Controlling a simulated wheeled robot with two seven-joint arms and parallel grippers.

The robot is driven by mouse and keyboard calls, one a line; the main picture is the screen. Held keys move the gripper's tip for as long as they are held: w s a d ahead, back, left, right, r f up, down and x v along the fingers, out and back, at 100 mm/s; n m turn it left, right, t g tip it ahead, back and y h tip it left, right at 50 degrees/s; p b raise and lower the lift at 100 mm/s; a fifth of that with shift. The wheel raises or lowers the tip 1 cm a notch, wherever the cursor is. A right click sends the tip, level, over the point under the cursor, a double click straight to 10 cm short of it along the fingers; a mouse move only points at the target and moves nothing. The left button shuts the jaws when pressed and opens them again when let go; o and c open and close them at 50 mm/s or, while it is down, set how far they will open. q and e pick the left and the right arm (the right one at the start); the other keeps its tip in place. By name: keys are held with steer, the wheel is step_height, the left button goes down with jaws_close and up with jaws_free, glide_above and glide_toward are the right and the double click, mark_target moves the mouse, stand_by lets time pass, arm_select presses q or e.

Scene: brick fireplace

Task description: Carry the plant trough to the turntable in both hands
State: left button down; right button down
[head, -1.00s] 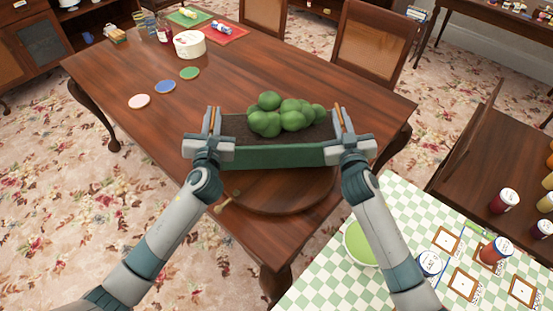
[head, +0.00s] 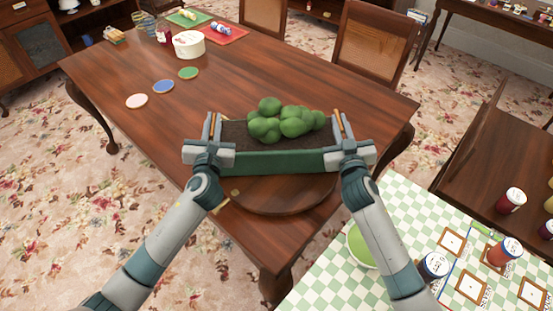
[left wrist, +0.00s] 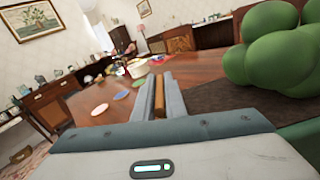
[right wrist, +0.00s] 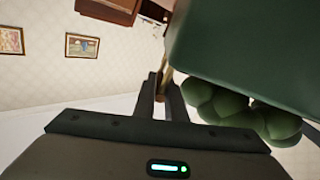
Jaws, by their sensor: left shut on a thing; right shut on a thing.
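The plant trough (head: 275,163) is a long green box with dark soil and a clump of round green plants (head: 285,120). My left gripper (head: 212,126) is shut on its left end, and my right gripper (head: 343,125) is shut on its right end. In the left wrist view, the left fingers (left wrist: 160,97) close around a thin tan handle beside the soil. In the right wrist view, the right fingers (right wrist: 160,95) hold a similar handle against the green wall. The turntable (head: 280,197) is a round brown wooden disc at the table's near corner. The trough hides its far part; I cannot tell the gap between them.
The wooden table (head: 160,120) is largely clear on the left. Pink, blue and green coasters (head: 163,87) and a white round box (head: 188,44) stand farther back. A checkered table (head: 400,215) with a green bowl (head: 360,245) and jars is at right. A chair (head: 375,45) stands behind.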

arm_select(q)
steer(key=c, duration=1.8)
jaws_free()
steer(key=shift+f, duration=0.1)
arm_select(e)
steer(key=c, duration=1.8)
jaws_free()
steer(key=shift+f, duration=0.1)
arm_select(q)
steer(key=shift+s, duration=0.15)
arm_select(e)
steer(key=shift+s, duration=0.2)
steer(key=shift+w, duration=0.1)
arm_select(q)
steer(key=s, duration=1.2)
steer(key=shift+d, duration=0.45)
arm_select(e)
steer(key=s, duration=1.2)
steer(key=shift+d, duration=0.45)
